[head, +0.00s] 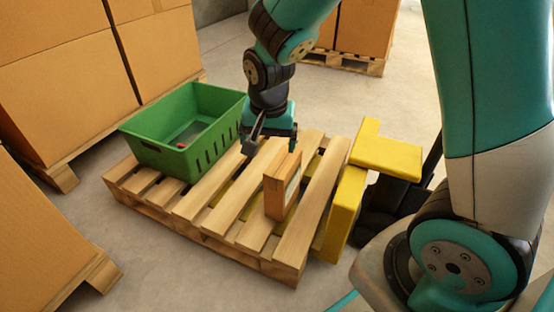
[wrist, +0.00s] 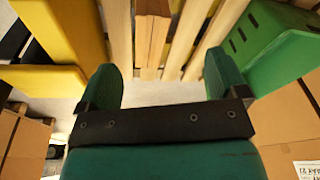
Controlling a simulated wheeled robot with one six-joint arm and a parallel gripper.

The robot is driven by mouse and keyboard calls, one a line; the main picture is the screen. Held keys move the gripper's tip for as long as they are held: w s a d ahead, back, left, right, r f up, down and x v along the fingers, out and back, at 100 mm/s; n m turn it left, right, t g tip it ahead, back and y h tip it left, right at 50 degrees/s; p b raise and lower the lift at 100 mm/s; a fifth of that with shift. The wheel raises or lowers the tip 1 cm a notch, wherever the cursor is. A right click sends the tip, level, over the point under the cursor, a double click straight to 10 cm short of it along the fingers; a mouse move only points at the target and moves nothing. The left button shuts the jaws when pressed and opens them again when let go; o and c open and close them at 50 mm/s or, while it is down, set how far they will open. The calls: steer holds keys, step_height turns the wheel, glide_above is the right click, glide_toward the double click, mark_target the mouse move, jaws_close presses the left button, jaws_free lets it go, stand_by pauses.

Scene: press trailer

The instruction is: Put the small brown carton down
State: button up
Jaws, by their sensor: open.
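The small brown carton (head: 281,187) stands upright on the slats of the wooden pallet (head: 222,215), near its right front part. My gripper (head: 270,140) is open and empty, above the pallet and a little behind and above the carton. In the wrist view the two green fingers of my gripper (wrist: 162,80) are wide apart with nothing between them. A narrow brown shape beyond the fingers in that view may be the carton, but I cannot tell its outline from the slats.
A yellow pallet truck (head: 385,157) stands at the pallet's right. Large stacked boxes (head: 70,95) are at left, more (head: 364,28) at the back. Grey floor lies between.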

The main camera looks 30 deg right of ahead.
steer(key=s+a+r+n+y, duration=0.1)
steer(key=s+a+r+n, duration=0.2)
steer(key=s+r+n, duration=0.1)
steer(key=s+a+r+n+g+y, duration=0.1)
steer(key=s+a+r+n+y, duration=0.1)
steer(key=s, duration=0.7)
steer(key=s+a+r+n+y, duration=0.2)
steer(key=s+a+r+n, duration=0.3)
steer(key=n, duration=0.3)
steer(key=shift+s+r+n+g, duration=0.3)
steer(key=shift+s+r+g, duration=0.1)
steer(key=shift+s, duration=0.4)
steer(key=shift+r, duration=0.1)
